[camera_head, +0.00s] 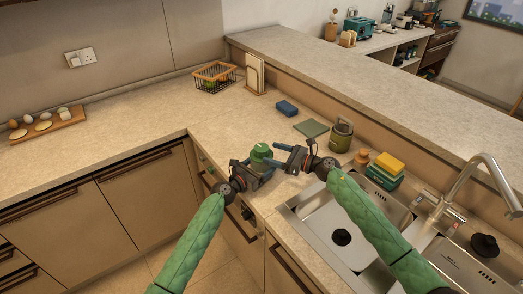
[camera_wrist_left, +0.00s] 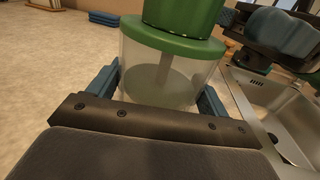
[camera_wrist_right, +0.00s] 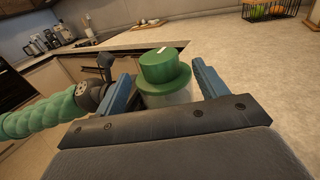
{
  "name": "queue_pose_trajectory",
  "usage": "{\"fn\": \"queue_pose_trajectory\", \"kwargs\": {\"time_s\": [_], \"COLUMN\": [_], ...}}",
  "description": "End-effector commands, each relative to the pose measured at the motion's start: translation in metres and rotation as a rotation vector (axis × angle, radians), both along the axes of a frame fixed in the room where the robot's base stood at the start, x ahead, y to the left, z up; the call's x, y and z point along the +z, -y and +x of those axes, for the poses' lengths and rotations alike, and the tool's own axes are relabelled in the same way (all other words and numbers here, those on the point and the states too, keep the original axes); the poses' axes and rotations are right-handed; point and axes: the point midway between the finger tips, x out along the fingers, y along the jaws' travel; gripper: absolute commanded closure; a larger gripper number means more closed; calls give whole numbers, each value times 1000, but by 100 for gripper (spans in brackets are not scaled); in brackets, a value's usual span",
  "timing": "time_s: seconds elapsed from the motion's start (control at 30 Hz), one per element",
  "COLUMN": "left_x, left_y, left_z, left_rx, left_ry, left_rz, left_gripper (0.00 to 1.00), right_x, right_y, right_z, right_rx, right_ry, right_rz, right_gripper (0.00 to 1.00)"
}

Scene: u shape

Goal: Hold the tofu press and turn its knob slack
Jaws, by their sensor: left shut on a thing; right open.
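The tofu press is a clear cylinder (camera_wrist_left: 165,75) with a green lid and a round green knob (camera_wrist_right: 163,66) on top. It stands upright on the counter near the inner corner, and its green top (camera_head: 261,150) shows in the head view. My left gripper (camera_head: 262,166) is shut on the clear body, one blue finger on each side. My right gripper (camera_head: 288,156) is open. In the right wrist view its blue fingers (camera_wrist_right: 160,90) stand either side of the green knob, apart from it. A pale mark shows on the knob's top.
The sink (camera_head: 325,222) lies just right of the press.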

Motion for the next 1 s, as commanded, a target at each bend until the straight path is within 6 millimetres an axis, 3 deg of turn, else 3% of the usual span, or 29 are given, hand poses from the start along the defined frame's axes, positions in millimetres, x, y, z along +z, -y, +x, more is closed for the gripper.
{"fn": "queue_pose_trajectory", "kwargs": {"time_s": [0.1, 0.33, 0.77, 1.0], "left_x": [-1, -1, -1, -1], "left_y": [0, 0, 0, 0], "left_z": [0, 0, 0, 0], "left_rx": [0, 0, -1, 0], "left_ry": [-1, -1, -1, -1], "left_rz": [1, 1, 0, 1], "left_gripper": [58, 58, 58, 58], "right_x": [0, 0, 0, 0], "right_y": [-20, -43, -50, -50], "right_z": [8, 19, 22, 22], "right_rx": [2, 1, 1, 1], "right_ry": [0, 0, 0, 0], "right_rz": [1, 1, 0, 0], "right_gripper": [28, 28, 28, 73]}}
